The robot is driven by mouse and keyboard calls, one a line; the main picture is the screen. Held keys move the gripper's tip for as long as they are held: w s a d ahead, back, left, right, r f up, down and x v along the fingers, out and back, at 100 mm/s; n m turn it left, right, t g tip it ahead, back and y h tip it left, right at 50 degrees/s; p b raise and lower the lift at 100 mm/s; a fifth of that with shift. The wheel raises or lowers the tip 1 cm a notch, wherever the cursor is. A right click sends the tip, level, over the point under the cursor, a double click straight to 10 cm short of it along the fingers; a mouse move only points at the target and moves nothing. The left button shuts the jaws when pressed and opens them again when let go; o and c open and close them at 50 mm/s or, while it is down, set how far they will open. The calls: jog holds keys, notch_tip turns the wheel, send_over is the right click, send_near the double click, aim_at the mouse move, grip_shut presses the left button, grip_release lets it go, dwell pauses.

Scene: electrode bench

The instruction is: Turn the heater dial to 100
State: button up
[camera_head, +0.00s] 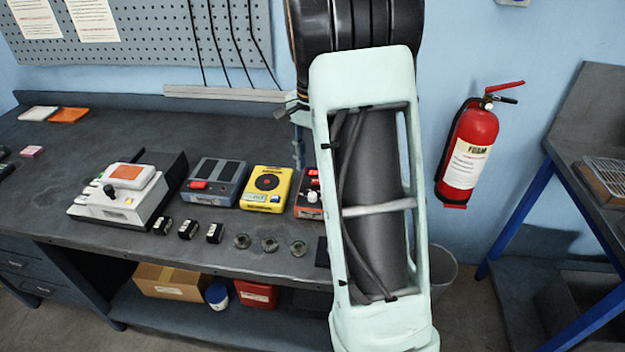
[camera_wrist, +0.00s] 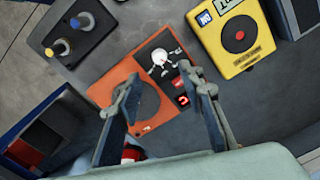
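The heater is an orange unit with a dark control panel. In the wrist view its orange top (camera_wrist: 112,84) with a round outline lies below and between my fingers. The white dial (camera_wrist: 158,57) with pale marks around it is on the dark panel, just beyond the fingertips. A small red-lit display (camera_wrist: 183,101) is beside the right finger; its reading is unclear. My gripper (camera_wrist: 160,77) is open, with nothing between its fingers.
A yellow unit (camera_head: 266,188) stands just left of the heater, then a blue-grey unit (camera_head: 216,182) and a white one (camera_head: 121,196). Small black blocks (camera_head: 188,229) and round metal pieces (camera_head: 270,245) lie in front. A fire extinguisher (camera_head: 468,150) hangs at right.

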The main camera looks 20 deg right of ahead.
jog(key=shift+r, duration=1.7)
